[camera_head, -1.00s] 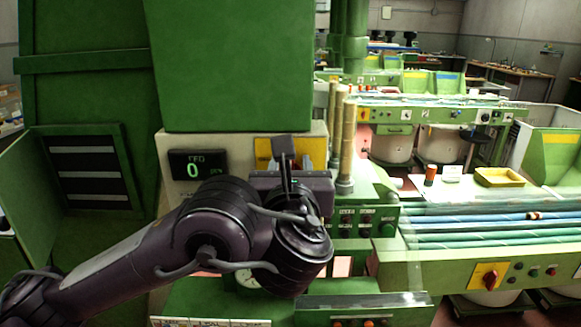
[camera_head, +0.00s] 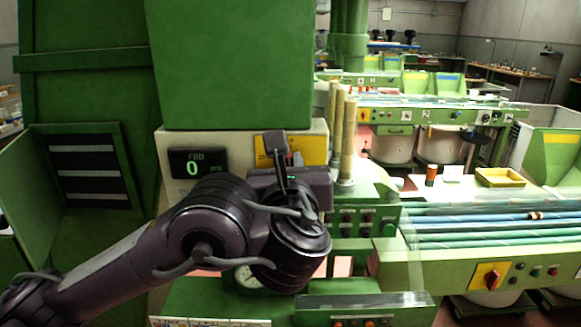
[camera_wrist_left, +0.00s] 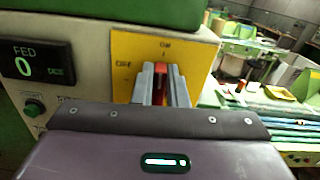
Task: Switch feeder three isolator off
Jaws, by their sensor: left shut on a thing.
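The isolator is a yellow plate (camera_wrist_left: 128,47) with a red handle (camera_wrist_left: 161,76); it shows in the left wrist view, with ON marked at the top and OFF at the left. The handle points up, near the ON mark. My left gripper (camera_wrist_left: 162,82) is shut on the red handle, with one grey finger on each side of it. In the head view the yellow plate (camera_head: 315,150) is partly covered by my left gripper (camera_head: 297,158), and the handle cannot be made out there. My right gripper is not in view.
A black display (camera_head: 199,162) reading FED 0 is left of the plate. Upright tan rods (camera_head: 348,140) stand close to its right. A green console with buttons (camera_head: 362,219) is below right. Another red knob on yellow (camera_head: 487,277) sits on the front right machine.

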